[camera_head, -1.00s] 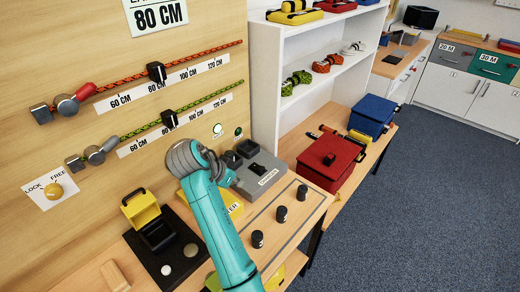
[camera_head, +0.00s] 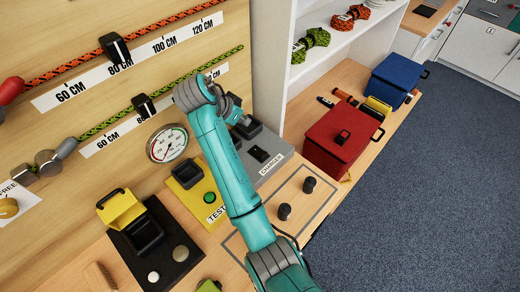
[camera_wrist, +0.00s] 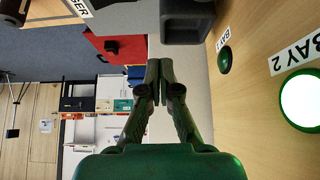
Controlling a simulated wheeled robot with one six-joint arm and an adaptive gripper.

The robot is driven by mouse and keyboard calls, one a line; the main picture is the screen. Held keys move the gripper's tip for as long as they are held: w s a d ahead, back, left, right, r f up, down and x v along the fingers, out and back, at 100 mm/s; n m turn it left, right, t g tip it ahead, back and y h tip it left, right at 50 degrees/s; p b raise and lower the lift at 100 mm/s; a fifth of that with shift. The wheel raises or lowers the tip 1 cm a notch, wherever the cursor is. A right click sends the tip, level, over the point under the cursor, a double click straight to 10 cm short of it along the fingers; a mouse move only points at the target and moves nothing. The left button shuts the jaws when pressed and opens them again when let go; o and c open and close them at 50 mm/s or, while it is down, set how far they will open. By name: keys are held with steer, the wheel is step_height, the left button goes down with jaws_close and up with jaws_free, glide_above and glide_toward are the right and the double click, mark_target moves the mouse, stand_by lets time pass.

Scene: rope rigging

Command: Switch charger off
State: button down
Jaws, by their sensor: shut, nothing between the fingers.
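The grey charger (camera_head: 270,164) sits on the bench against the wooden wall, with its label on the front edge. A black switch (camera_head: 258,154) is on its top; I cannot tell its position. A dark charging bay (camera_head: 248,128) is behind the switch, partly hidden by my arm. My gripper (camera_head: 235,108) is above the charger's back part, near the wall. In the wrist view my gripper (camera_wrist: 158,66) is shut and empty, with a dark bay block (camera_wrist: 187,22) just beyond the fingertips. There the BAY 2 light (camera_wrist: 302,99) glows white and the BAY 1 light (camera_wrist: 225,60) is dark green.
The yellow tester (camera_head: 200,187) and a pressure gauge (camera_head: 167,144) are left of my arm. Black knobs (camera_head: 309,185) stand on the bench in front of the charger. A red box (camera_head: 335,140) is to the right. A white shelf (camera_head: 269,80) rises behind the charger.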

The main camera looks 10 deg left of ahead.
mark_target(255, 151)
steer(key=shift+s+d+f, duration=0.5)
steer(key=shift+d+f, duration=0.1)
steer(key=shift+f, duration=0.65)
steer(key=shift+s+d+f, duration=0.45)
steer(key=shift+d+f, duration=0.15)
steer(key=shift+f, duration=0.65)
steer(key=shift+s+d+f, duration=0.5)
steer(key=shift+d+f, duration=0.1)
steer(key=shift+f, duration=0.65)
steer(key=shift+f, duration=0.15)
steer(key=shift+s+d+f, duration=0.1)
steer(key=shift+d+f, duration=0.05)
steer(key=shift+f, duration=0.05)
